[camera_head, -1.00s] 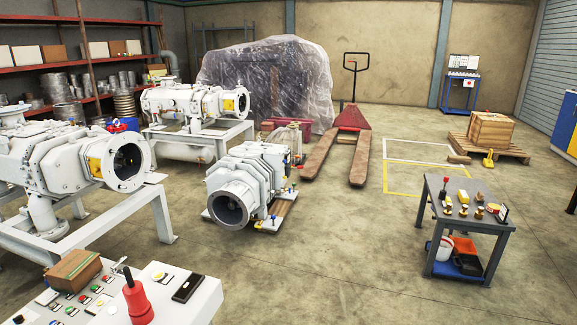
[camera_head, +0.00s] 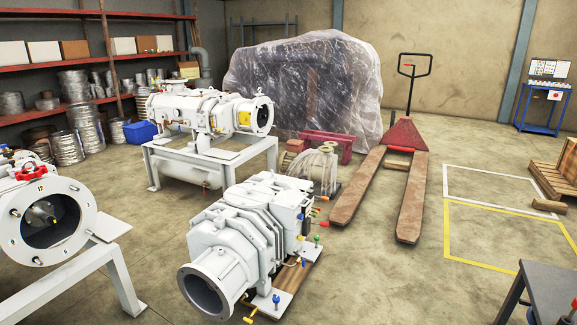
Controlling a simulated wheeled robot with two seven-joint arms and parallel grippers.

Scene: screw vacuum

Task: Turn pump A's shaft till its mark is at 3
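Three white pumps show, and I cannot tell from labels which is pump A. The nearest pump (camera_head: 75,228) is cut off at the left edge. Its round flange faces me with a "12" at the top, and a small shaft end (camera_head: 41,213) shows inside the dark opening; its mark is too small to read. A second pump (camera_head: 205,112) stands on a white frame behind. A third pump (camera_head: 247,230) sits low on a wooden pallet in the middle, its wide port facing me. Neither of my grippers is in view.
A pallet truck (camera_head: 405,135) with brown forks stands right of the middle pump. A plastic-wrapped bulk (camera_head: 300,90) stands behind it. A grey table (camera_head: 550,290) is cut off at the lower right. The floor between the middle pump and this table is clear.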

